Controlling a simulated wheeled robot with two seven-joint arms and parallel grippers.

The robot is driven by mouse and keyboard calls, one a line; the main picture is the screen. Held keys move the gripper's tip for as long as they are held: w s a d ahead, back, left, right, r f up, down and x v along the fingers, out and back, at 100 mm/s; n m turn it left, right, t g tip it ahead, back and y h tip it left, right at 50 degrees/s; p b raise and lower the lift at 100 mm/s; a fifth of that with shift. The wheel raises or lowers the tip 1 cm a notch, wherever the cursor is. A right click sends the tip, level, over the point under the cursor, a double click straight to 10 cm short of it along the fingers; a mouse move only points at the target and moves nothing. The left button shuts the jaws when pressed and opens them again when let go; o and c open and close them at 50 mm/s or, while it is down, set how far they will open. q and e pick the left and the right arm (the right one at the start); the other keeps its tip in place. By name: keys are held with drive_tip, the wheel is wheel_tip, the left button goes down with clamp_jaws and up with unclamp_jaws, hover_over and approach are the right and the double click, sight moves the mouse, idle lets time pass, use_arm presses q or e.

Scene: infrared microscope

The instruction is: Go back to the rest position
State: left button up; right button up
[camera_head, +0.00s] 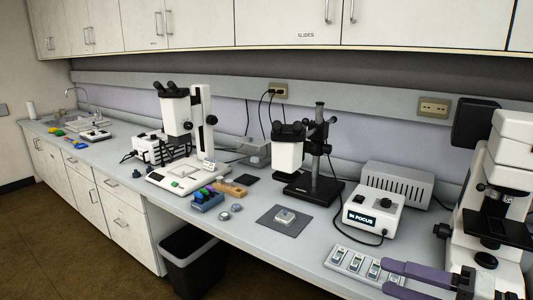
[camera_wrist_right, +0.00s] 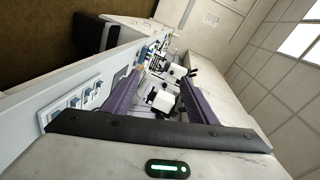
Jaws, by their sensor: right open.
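My right gripper (camera_head: 384,276) shows at the bottom right of the head view, its two purple fingers pointing left. It is open and empty, beside the right part of the slide tray (camera_head: 336,261). The wrist view looks out between the same fingers (camera_wrist_right: 160,75), spread apart with nothing held between them. My left gripper is in neither view. The large white microscope (camera_head: 511,150) stands at the right edge, behind my right gripper, partly cut off by the frame.
A control box reading "IN FOCUS" (camera_head: 372,214) stands behind the tray. A boom microscope (camera_head: 289,155) and a stereo microscope (camera_head: 175,115) stand further left. A blue rack (camera_head: 207,203) sits near the counter's front edge. A black bin (camera_head: 190,262) stands below. Wall cabinets (camera_head: 255,22) hang above.

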drive_tip(key=s+a+f+n+g+h, duration=0.1)
drive_tip(key=s+a+f+h, duration=0.3)
drive_tip(key=f, duration=0.9)
drive_tip(key=s+d+f+h, duration=0.1)
drive_tip(key=s+f+h, duration=0.3)
drive_tip(key=f, duration=0.8)
drive_tip(key=s+a+f+n+h, duration=0.1)
drive_tip(key=s+a+f+n, duration=0.1)
drive_tip(key=s, duration=0.5)
drive_tip(key=s+a+f+n+h, duration=0.1)
drive_tip(key=s+a+f+n, duration=0.2)
drive_tip(key=s+f, duration=0.3)
drive_tip(key=shift+s+a+n+g, duration=0.15)
drive_tip(key=shift+s+n+g, duration=0.2)
drive_tip(key=shift+s, duration=0.5)
drive_tip(key=shift+f, duration=0.15)
